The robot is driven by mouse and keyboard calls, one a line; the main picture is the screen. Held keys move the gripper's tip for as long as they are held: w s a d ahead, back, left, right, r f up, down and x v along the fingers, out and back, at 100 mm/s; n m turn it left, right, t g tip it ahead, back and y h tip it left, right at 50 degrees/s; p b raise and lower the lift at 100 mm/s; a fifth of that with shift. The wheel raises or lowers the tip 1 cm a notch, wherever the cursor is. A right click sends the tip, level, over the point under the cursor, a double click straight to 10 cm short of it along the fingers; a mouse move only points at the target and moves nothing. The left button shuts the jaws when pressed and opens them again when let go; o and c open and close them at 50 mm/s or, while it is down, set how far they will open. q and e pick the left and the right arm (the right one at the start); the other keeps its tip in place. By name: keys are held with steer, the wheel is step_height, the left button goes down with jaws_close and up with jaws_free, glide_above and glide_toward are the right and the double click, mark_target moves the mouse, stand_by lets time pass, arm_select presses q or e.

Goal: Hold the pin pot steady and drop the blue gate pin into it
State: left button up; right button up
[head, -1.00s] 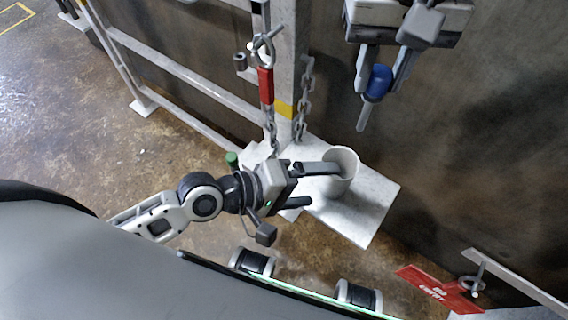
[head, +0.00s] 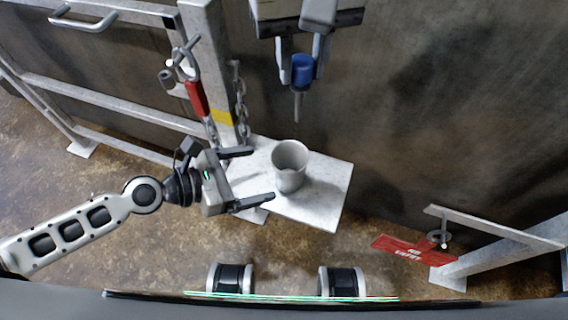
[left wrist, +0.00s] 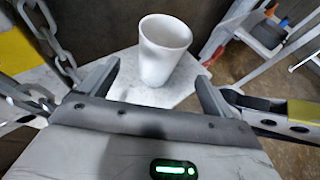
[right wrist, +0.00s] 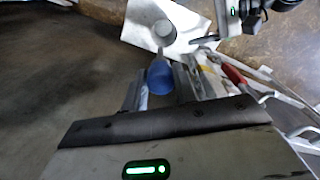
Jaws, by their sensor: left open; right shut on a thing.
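The pin pot (head: 290,166) is a pale grey cup standing upright on a white shelf plate (head: 322,205). It also shows in the left wrist view (left wrist: 163,52) ahead of the fingers, and in the right wrist view (right wrist: 165,30). My left gripper (head: 262,174) is open, its fingers to the left of the pot and apart from it. My right gripper (head: 301,70) is shut on the blue gate pin (head: 303,72), above and behind the pot in the head view. The pin's grey shaft points down toward the pot. The pot's inside bottom is hidden.
A post with a chain (head: 240,100) and a red-handled pin (head: 196,98) stands left of the shelf. Railings run along the left. A dark wall is behind.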

mark_target(302, 164)
arm_select(q)
steer(key=x, duration=0.9)
steer(key=shift+c, duration=0.2)
steer(key=c, duration=1)
arm_select(e)
steer(key=f+m, duration=0.4)
steer(key=f, duration=0.1)
steer(key=f+m, duration=0.5)
steer(key=shift+d+f, duration=0.1)
steer(key=shift+d, duration=0.1)
steer(key=shift+w+f, duration=0.1)
steer(key=shift+f, duration=2.85)
steer(key=o, duration=1.1)
steer(key=shift+c, duration=0.2)
step_height(302, 164, up, 12)
